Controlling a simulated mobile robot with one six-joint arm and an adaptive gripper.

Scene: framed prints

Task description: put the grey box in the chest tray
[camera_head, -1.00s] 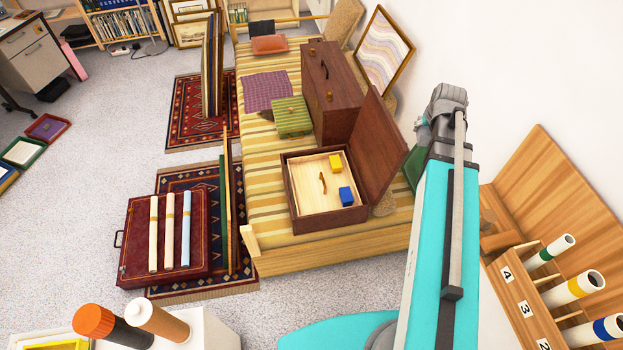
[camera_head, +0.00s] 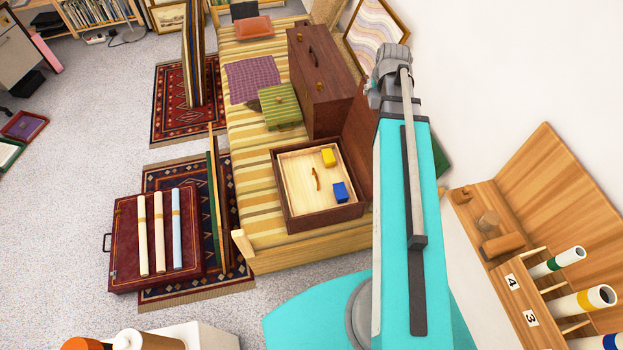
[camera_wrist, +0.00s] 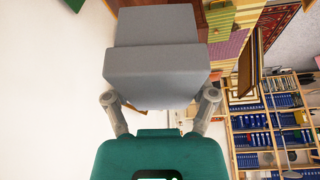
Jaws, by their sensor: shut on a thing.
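The grey box (camera_wrist: 155,65) fills the upper middle of the wrist view, between the two fingers of my gripper (camera_wrist: 158,96), which is shut on it. It is held in the air. In the head view my arm hides the gripper and the box. The open chest (camera_head: 290,229) stands on the striped daybed, left of my arm. Its pale tray (camera_head: 300,193) holds a yellow block (camera_head: 328,157), a blue block (camera_head: 340,191) and a small brown strip (camera_head: 316,179). The chest's raised lid (camera_head: 359,145) is partly behind my arm.
A tall brown case (camera_head: 325,85) and a green striped box (camera_head: 279,106) stand behind the chest. A framed print (camera_head: 376,38) leans on the wall. A wooden rack with rolled tubes (camera_head: 560,260) is at the right. A red case (camera_head: 155,235) lies left.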

